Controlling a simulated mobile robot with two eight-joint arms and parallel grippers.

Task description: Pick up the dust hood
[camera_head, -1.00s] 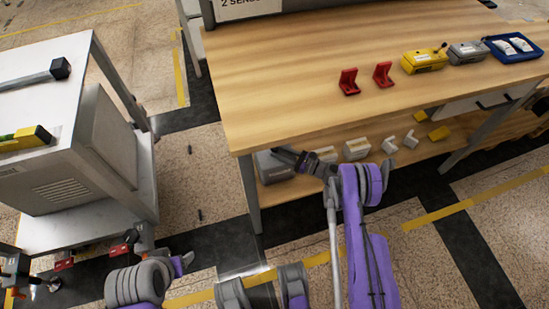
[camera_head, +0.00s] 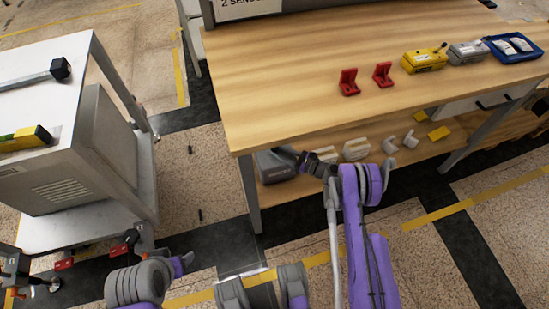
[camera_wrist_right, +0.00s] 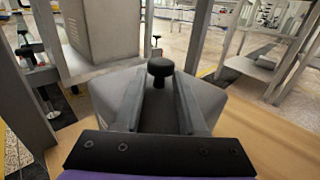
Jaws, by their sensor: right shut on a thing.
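The dust hood (camera_head: 275,166) is a grey box at the left end of the workbench's lower shelf, partly covered by my right gripper. In the right wrist view the hood (camera_wrist_right: 208,101) is a grey body with a black knob (camera_wrist_right: 161,68) on top. My right gripper (camera_wrist_right: 160,85) is shut on the hood at its knob, with one grey finger on each side. In the head view my right gripper (camera_head: 303,160) reaches in under the bench top from the right. I cannot tell whether the hood is clear of the shelf.
The wooden bench top (camera_head: 290,95) overhangs the shelf, and a grey leg (camera_head: 250,195) stands just left of the hood. Several pale blocks (camera_head: 356,149) lie right of it. A grey cart (camera_head: 100,150) stands at the left, with open floor between.

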